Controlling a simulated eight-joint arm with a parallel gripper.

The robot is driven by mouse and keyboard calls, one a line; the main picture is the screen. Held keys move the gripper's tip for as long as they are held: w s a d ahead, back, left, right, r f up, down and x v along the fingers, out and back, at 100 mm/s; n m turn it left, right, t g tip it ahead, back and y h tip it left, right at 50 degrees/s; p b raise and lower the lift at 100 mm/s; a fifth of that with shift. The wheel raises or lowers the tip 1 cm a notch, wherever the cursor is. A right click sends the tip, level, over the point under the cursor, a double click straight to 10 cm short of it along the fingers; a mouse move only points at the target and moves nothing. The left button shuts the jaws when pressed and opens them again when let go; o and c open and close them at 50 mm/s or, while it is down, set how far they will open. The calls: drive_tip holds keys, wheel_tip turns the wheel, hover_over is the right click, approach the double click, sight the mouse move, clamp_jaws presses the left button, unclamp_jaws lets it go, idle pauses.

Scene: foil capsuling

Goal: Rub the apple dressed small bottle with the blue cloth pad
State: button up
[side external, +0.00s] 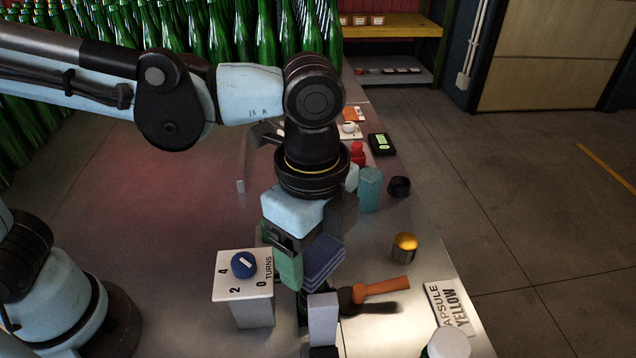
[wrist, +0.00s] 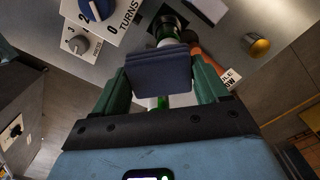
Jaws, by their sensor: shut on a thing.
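My gripper (side external: 308,262) has its green fingers shut on the blue cloth pad (side external: 324,260). In the wrist view the pad (wrist: 158,70) sits between the two fingers as a thick dark blue block. A dark green, bottle-like shape (wrist: 166,28) shows just beyond the pad's far edge in the wrist view. I cannot tell whether the pad touches it. Its body is mostly hidden by the pad and the gripper, and no apple dressing can be made out.
A white box with a blue dial (side external: 243,264) stands close left of the gripper. An orange-handled tool (side external: 380,288) lies to the right. A yellow-topped piece (side external: 404,247), a teal cylinder (side external: 369,190) and a CAPSULE YELLOW sign (side external: 450,307) stand farther right. Many green bottles fill the back.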

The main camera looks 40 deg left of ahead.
drive_tip(key=shift+w+a+r, duration=0.4)
drive_tip(key=shift+w+r, duration=0.05)
drive_tip(key=shift+r, duration=0.9)
drive_tip(key=shift+w+a+r, duration=0.4)
drive_tip(key=shift+w+r, duration=0.1)
drive_tip(key=shift+r, duration=0.85)
drive_tip(key=shift+w+a+r, duration=0.4)
drive_tip(key=shift+w+r, duration=0.05)
drive_tip(key=shift+r, duration=0.9)
